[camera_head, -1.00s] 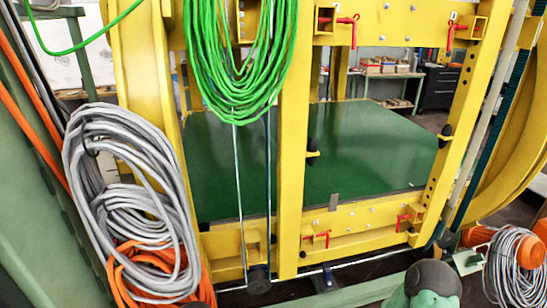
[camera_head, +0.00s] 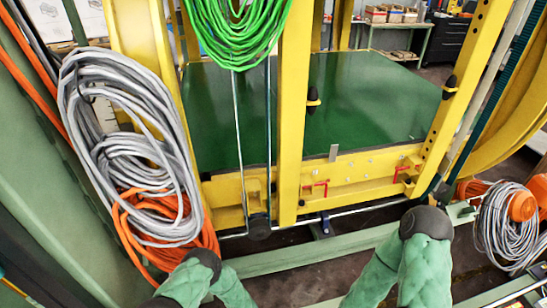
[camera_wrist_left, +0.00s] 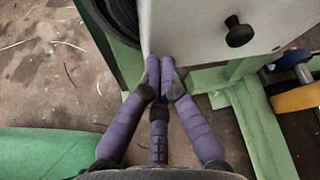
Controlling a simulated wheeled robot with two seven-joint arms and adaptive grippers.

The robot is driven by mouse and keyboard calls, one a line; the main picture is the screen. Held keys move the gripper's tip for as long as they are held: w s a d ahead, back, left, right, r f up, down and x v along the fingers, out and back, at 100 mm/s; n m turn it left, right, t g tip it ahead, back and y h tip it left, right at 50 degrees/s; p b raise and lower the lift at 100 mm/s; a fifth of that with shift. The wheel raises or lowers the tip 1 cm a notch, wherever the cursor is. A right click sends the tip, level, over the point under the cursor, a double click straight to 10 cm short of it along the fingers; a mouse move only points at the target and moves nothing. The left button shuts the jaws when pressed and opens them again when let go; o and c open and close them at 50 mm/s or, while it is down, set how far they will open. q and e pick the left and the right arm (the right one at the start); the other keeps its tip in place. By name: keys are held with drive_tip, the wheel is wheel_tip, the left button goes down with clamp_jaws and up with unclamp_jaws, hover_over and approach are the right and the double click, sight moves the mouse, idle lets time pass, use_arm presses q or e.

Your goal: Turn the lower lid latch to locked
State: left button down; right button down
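Two small red latch handles show on the yellow lower beam (camera_head: 345,178) in the head view, a left red latch (camera_head: 316,187) and a right red latch (camera_head: 404,173). Which one the task means, and whether either is locked, I cannot tell. My left gripper (camera_wrist_left: 160,80) shows in the left wrist view, its purple fingers drawn together at the tips with nothing seen between them. It points at the edge of a pale panel (camera_wrist_left: 205,28) with a black knob (camera_wrist_left: 238,32); contact is unclear. My right gripper is out of view.
Grey cable coils (camera_head: 125,150) and an orange cable (camera_head: 150,220) hang at left. A green hose (camera_head: 235,35) hangs from above. A green floor beam (camera_head: 290,255) runs below the yellow frame. Another cable bundle (camera_head: 507,225) is at right. In the wrist view, a green support (camera_wrist_left: 250,115) stands beside the panel.

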use_arm(q)
drive_tip(key=shift+s+d+f, duration=0.1)
drive_tip(key=shift+s+f, duration=0.3)
drive_tip(key=shift+s, duration=0.05)
idle(0.4)
drive_tip(key=shift+r, duration=0.1)
drive_tip(key=d, duration=0.6)
drive_tip(key=shift+w+r, duration=0.2)
drive_tip(key=shift+w, duration=0.25)
idle(0.4)
